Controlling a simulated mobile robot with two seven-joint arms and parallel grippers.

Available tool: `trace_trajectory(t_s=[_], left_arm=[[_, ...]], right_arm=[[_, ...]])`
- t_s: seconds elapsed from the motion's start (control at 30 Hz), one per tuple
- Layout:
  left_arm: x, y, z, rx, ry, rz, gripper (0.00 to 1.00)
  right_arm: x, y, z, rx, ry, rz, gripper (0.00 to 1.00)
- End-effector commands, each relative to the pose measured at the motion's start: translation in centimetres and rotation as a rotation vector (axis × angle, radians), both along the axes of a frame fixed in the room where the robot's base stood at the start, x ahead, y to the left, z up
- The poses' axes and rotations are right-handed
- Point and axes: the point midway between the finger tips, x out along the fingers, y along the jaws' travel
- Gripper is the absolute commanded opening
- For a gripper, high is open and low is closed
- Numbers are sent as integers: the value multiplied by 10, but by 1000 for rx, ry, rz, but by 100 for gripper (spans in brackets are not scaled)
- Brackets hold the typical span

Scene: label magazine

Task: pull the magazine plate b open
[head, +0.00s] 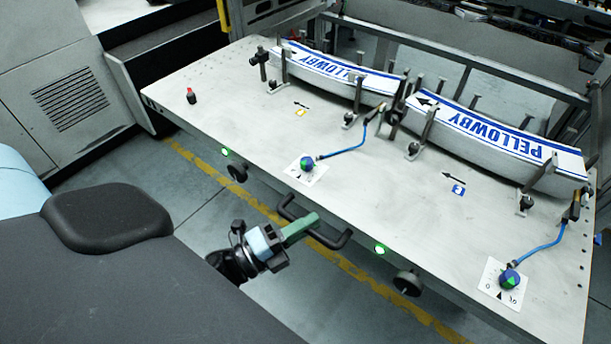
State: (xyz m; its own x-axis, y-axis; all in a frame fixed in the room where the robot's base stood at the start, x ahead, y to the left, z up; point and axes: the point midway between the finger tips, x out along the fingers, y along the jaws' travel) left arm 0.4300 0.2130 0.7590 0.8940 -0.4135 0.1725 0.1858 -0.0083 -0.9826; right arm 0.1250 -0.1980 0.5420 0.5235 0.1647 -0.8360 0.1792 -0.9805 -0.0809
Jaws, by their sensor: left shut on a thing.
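The magazine plate (375,215) is a wide light-grey metal plate crossing the view from upper left to lower right. A black bar handle (338,242) sits on its front edge, near the middle. My left gripper (308,224), with green fingers, is shut on the handle; the fingers hide part of the bar. Two stacks of white labels with blue PELLOWBY print, a left stack (330,72) and a right stack (500,140), stand between posts along the back of the plate. My right gripper is out of view.
A left round knob (237,173) and a right round knob (407,283) stick out below the front edge, near green lights. Open floor with a yellow line (370,285) lies in front.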

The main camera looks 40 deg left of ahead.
Motion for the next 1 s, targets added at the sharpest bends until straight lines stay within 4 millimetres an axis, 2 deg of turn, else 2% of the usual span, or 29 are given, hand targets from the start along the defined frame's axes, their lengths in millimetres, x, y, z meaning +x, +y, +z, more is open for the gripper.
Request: trace_trajectory(t_s=[0.03,0.2,0.57,1.0], left_arm=[[0,0,-1,0,2,1,16],[0,0,0,0,1,1,36],[-5,3,-2,0,1,1,36],[-60,28,-13,-1,4,2,36]], right_arm=[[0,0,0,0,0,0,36],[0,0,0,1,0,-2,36],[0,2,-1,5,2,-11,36],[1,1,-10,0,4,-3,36]])
